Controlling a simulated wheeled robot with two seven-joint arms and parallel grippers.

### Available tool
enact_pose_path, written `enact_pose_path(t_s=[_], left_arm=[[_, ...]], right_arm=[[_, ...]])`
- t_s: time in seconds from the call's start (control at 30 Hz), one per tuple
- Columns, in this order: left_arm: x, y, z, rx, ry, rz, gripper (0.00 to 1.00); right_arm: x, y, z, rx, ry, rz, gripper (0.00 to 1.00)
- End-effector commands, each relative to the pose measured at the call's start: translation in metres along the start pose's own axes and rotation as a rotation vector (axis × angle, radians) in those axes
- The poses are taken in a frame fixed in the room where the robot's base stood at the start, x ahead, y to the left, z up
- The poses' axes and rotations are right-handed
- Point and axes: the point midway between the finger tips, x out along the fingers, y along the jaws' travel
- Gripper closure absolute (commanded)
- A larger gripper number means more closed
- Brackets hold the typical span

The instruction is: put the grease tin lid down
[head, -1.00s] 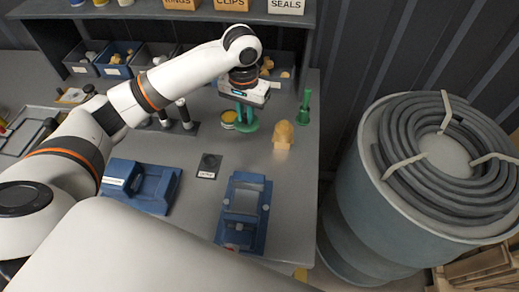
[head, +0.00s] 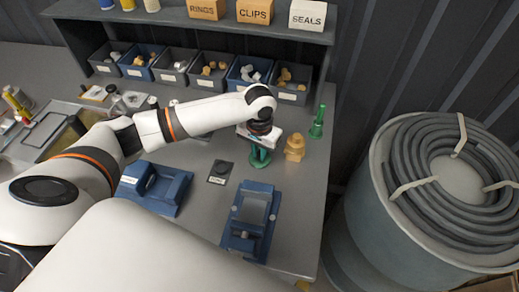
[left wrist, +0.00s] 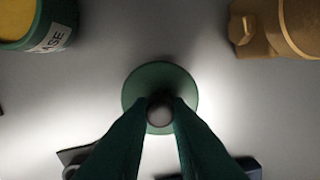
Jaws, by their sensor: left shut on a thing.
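My left gripper (left wrist: 159,104) is shut on the knob (left wrist: 160,113) of the green grease tin lid, one finger on each side. The lid (left wrist: 160,78) shows as a round disc below the fingers, over the bare grey table. I cannot tell whether it touches the table. In the head view the left gripper (head: 262,146) and the lid (head: 259,160) are left of the brass fitting. The green grease tin (left wrist: 62,42), open with yellow grease inside, is at the wrist view's top left, apart from the lid. My arm hides it in the head view.
The brass fitting (head: 295,147) stands right of the lid, with a green object (head: 317,121) behind it. A small labelled dark pad (head: 220,172) and two blue fixtures, one at left (head: 165,190) and one in front (head: 250,222), are nearby. Parts bins (head: 249,75) line the back.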

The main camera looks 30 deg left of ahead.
Motion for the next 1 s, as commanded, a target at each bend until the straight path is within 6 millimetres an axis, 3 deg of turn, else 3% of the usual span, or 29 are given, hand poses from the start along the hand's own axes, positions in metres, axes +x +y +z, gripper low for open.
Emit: enact_pose_path(t_s=[0.23,0.27,0.4,0.77,1.0], left_arm=[[0.002,-0.001,0.000,0.000,0.001,-0.001,1.00],[0.002,-0.001,0.000,0.000,0.001,-0.001,0.82],[0.002,-0.001,0.000,0.000,0.000,-0.001,0.62],[-0.004,0.000,0.001,0.001,-0.002,-0.001,0.62],[-0.046,-0.001,0.001,0.001,-0.006,-0.003,0.62]], right_arm=[[-0.001,-0.001,0.001,0.002,-0.001,-0.002,0.64],[-0.001,-0.001,0.001,0.002,-0.002,-0.002,0.64],[0.000,-0.001,0.002,0.002,-0.002,-0.002,0.64],[0.002,-0.001,0.002,0.002,-0.003,-0.001,0.64],[0.009,0.001,0.002,0.003,-0.004,0.001,0.64]])
